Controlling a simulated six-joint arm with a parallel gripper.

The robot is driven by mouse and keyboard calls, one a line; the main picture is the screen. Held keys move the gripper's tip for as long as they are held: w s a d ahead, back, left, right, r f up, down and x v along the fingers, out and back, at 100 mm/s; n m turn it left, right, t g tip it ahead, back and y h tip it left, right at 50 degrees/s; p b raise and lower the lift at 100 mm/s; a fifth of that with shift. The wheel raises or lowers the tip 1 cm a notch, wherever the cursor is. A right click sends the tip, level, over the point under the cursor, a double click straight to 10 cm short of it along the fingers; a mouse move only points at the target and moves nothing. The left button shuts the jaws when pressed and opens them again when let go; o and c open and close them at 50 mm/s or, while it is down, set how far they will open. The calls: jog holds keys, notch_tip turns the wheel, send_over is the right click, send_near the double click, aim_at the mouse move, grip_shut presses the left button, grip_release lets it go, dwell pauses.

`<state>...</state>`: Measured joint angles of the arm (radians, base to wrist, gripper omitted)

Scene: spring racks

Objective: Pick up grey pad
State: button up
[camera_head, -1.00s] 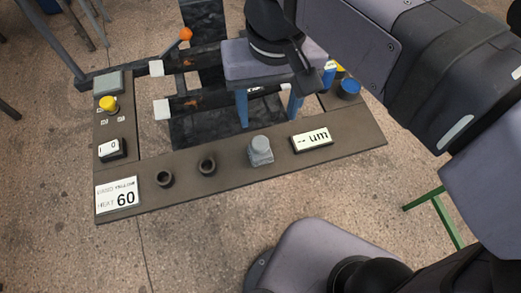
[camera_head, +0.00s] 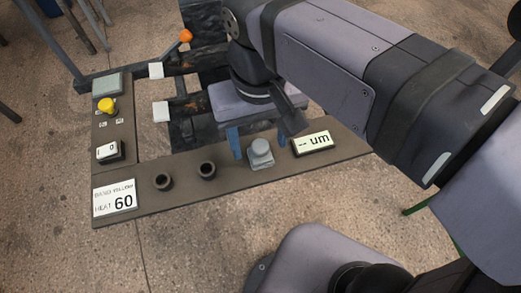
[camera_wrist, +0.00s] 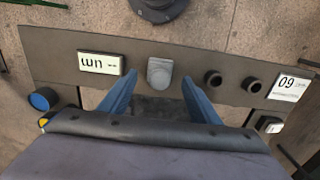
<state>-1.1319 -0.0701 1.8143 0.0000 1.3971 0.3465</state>
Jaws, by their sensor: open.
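A small light-grey block with a rounded top (camera_head: 260,153) stands on the dark panel (camera_head: 225,185); it also shows in the wrist view (camera_wrist: 160,72). A flat grey-green pad (camera_head: 107,83) lies at the panel's far left corner. I cannot tell which of the two is the grey pad. My gripper (camera_head: 259,147) is open and empty, its blue fingers pointing down. In the wrist view the grey block appears between the two fingertips (camera_wrist: 159,78), with a gap on each side. Whether the fingertips are level with it or above it is unclear.
A "um" display (camera_head: 313,143) stands close right of the block. Two dark round holders (camera_head: 207,169) are to its left, then a "60" label (camera_head: 115,197). A yellow button (camera_head: 107,105), white blocks (camera_head: 161,112) and an orange ball (camera_head: 186,36) are farther left and back.

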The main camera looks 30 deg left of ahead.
aim_at(261, 145)
jog(key=shift+d+f, duration=0.1)
jog(key=shift+f, duration=1.6)
jog(key=shift+c, duration=0.6)
jog(key=c, duration=1)
jog(key=shift+c, duration=0.2)
jog(key=shift+r, duration=0.15)
notch_tip(261, 145, up, 10)
jog(key=shift+f+p, duration=0.1)
jog(key=shift+p, duration=0.5)
jog(key=shift+o, duration=0.7)
